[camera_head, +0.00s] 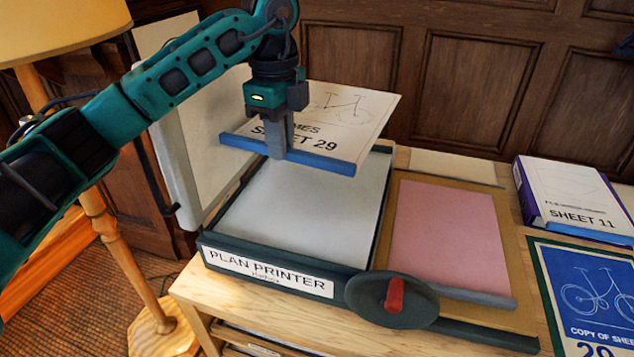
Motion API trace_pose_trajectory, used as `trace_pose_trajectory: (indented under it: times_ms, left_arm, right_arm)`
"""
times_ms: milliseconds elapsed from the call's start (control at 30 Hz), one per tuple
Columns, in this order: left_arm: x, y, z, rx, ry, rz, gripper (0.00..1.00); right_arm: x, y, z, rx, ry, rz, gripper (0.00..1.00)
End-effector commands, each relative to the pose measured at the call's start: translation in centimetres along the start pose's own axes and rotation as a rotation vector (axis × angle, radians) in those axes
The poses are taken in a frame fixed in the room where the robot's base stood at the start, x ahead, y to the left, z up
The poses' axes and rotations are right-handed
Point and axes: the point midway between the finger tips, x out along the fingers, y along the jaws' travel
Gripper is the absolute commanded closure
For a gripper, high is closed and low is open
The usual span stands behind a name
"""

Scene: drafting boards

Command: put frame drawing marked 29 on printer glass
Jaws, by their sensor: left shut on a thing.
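My left gripper (278,148) is shut on the blue edge strip of the frame drawing (345,125), a white sheet marked SHEET 29 with a bicycle drawing. The sheet is held in the air over the back part of the plan printer. The printer glass (300,225) is a pale, bare plate inside a dark frame labelled PLAN PRINTER. The printer's lid (200,150) stands open at the left. The held sheet hides the back of the glass. My right gripper is not in view.
A pink sheet (447,235) lies on a tan board right of the printer. A red-handled dial (393,297) is at the printer's front right. A SHEET 11 stack (575,200) and a blue bicycle copy (595,300) lie further right. A lamp (60,30) stands left.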

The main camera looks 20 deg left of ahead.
Motion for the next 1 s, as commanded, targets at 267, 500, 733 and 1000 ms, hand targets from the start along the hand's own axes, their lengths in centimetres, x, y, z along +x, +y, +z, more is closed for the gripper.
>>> trace_pose_trajectory:
  times_ms: [267,500,733,1000]
  left_arm:
    - [2.4,0.1,0.6,-0.12,-0.002,0.005,1.0]
    - [8.6,0.2,0.6,-0.118,-0.002,0.004,1.0]
    - [13.9,0.2,0.6,-0.117,-0.002,0.002,1.0]
    - [16.2,0.2,0.6,-0.117,-0.002,0.001,1.0]
  right_arm:
    - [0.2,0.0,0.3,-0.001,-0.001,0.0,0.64]
    - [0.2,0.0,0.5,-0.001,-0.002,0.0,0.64]
    - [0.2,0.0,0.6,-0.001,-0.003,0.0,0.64]
    - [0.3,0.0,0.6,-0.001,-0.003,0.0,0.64]
